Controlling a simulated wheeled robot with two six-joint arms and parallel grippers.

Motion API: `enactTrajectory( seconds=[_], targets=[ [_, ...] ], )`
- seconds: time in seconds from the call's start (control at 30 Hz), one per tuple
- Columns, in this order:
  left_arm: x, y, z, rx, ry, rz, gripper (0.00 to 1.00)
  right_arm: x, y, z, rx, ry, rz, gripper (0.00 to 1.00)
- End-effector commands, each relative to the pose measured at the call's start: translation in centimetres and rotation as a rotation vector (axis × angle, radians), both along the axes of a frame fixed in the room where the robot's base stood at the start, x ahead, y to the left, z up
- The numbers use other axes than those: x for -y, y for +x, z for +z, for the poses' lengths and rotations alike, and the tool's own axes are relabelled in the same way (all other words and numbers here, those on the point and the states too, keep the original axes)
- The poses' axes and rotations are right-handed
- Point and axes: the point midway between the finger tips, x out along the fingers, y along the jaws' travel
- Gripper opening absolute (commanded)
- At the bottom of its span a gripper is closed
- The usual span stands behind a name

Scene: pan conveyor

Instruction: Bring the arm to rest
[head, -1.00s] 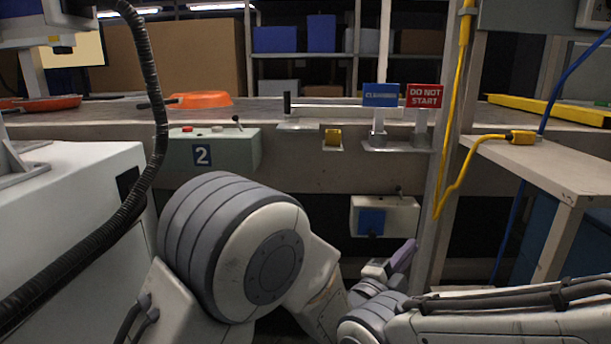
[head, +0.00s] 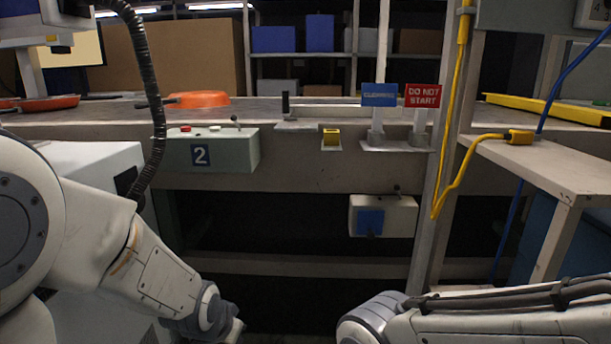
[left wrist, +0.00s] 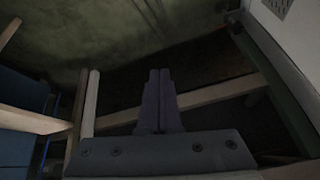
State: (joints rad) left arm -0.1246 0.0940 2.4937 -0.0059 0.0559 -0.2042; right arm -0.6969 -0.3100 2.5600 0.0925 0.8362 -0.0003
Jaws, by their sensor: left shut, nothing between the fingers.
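My left arm comes in from the left in the head view and hangs low, in front of the white machine housing. The end of my left wrist shows near the bottom edge of the head view; the fingers are not clear there. In the left wrist view my left gripper (left wrist: 159,75) is shut, with its two dark fingers together and nothing between them. It is in open space, with the dim floor and frame beams beyond. My right arm lies along the bottom right of the head view, and its gripper is out of frame.
The conveyor bench (head: 290,178) crosses behind, with control box 2 (head: 225,150), an orange pan (head: 202,99), a blue sign (head: 380,94) and a red DO NOT START sign (head: 422,95). A small box with a blue panel (head: 390,216) hangs below. A side table (head: 560,165) stands right.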

Motion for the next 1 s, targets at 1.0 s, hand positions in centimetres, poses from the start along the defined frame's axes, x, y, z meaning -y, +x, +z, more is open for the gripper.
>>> enactTrajectory(
  seconds=[1.0],
  targets=[
    [6.2,-15.2,13.0,-0.392,-0.003,-0.085,0.00,0.0,0.0,10.3,0.000,0.000,0.000,0.52]
  ],
)
